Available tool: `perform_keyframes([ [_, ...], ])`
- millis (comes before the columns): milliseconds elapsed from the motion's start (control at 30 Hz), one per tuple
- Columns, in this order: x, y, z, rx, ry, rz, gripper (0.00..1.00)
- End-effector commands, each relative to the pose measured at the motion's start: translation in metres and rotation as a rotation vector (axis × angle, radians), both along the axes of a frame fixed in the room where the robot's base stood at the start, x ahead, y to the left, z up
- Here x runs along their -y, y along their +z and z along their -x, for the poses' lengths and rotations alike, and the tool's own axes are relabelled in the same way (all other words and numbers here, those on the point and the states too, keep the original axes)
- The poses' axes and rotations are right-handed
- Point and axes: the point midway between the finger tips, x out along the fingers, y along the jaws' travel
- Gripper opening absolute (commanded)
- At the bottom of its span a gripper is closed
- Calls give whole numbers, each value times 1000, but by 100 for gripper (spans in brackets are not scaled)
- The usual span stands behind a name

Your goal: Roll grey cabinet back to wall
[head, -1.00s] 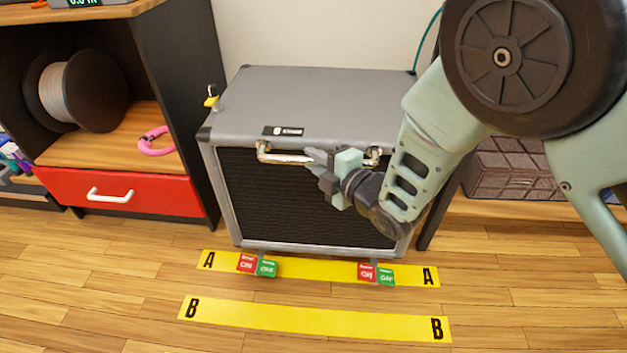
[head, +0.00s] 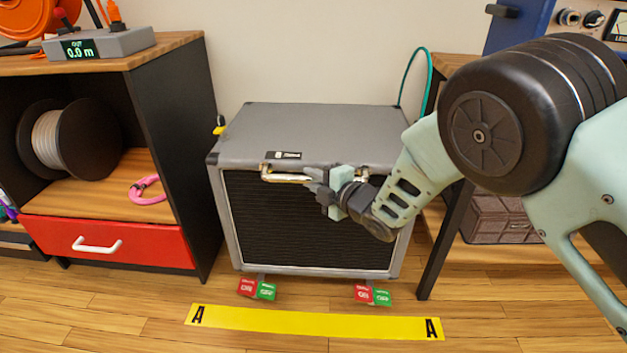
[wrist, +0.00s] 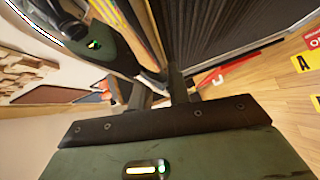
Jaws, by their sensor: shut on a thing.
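The grey cabinet (head: 220,215), with a black mesh front, stands upright on the floor between two shelf units, close to the wall. A metal bar handle (head: 285,178) runs along the top of its front. My gripper (head: 320,187) is at the middle of this handle and shut on it. The fingers partly hide the bar. Two pairs of red and green caster tabs (head: 257,288) (head: 373,294) stick out under the front edge. The wrist view shows the mesh front (wrist: 215,30) close up; the grip itself is unclear there.
A yellow floor strip marked A (head: 315,322) lies in front of the cabinet, clear of the tabs. A black shelf with a red drawer (head: 110,240) stands left, a wooden bench with a black leg (head: 437,245) right. A teal cable (head: 428,70) loops behind the cabinet's right side.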

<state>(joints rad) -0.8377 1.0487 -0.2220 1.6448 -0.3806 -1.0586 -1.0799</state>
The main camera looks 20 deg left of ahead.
Motion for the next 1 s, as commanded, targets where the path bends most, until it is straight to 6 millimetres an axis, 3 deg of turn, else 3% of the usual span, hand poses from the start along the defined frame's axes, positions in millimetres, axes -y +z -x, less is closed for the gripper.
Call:
perform_keyframes([
  [100,2,2,-6,7,-11,-2,0],
  [133,2,3,-6,7,-12,-2,20],
  [200,2,2,-6,7,-11,-3,40],
  [633,9,4,2,2,-6,-2,40],
  [1000,77,17,41,1,-10,0,40],
])
